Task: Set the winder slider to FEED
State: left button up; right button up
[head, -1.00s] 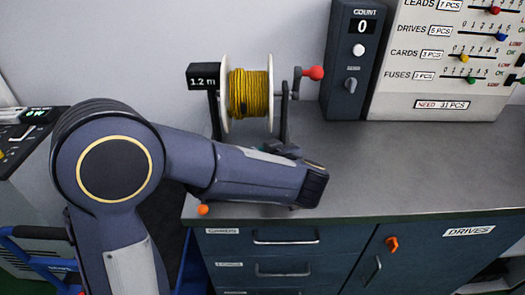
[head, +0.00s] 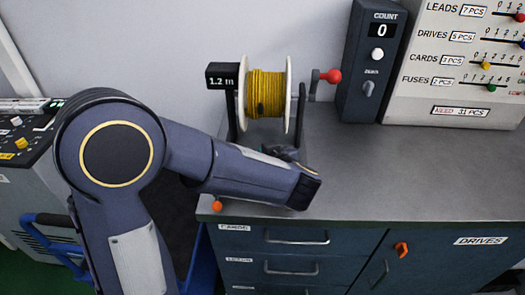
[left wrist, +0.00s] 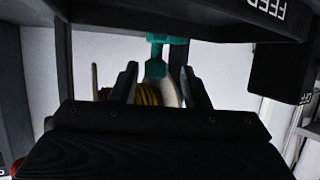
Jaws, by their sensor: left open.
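The winder (head: 265,95) stands on the bench, with a yellow wire spool, a red-knobbed crank and a 1.2 m display. In the left wrist view, a teal slider knob (left wrist: 157,52) hangs from a dark plate, near a FEED label (left wrist: 270,8); a partly cut-off label shows lower right. My left gripper (head: 284,151) is at the winder's front base, largely hidden behind my wrist. In the left wrist view its open fingers (left wrist: 158,88) stand on either side of the knob's line, the knob in or just beyond the gap. Contact is unclear. My right gripper is not seen.
A count box (head: 370,62) and a board of coloured sliders (head: 455,108) stand at the back right. The bench top (head: 420,175) right of the winder is clear. A drawer cabinet with orange latches is below. A control panel (head: 22,140) is at left.

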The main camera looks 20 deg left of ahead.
pick_arm(q)
jog(key=v, duration=0.7)
jog(key=shift+s+d+r+p, duration=0.2)
jog(key=shift+s+p, duration=0.1)
jog(key=shift+p, duration=0.05)
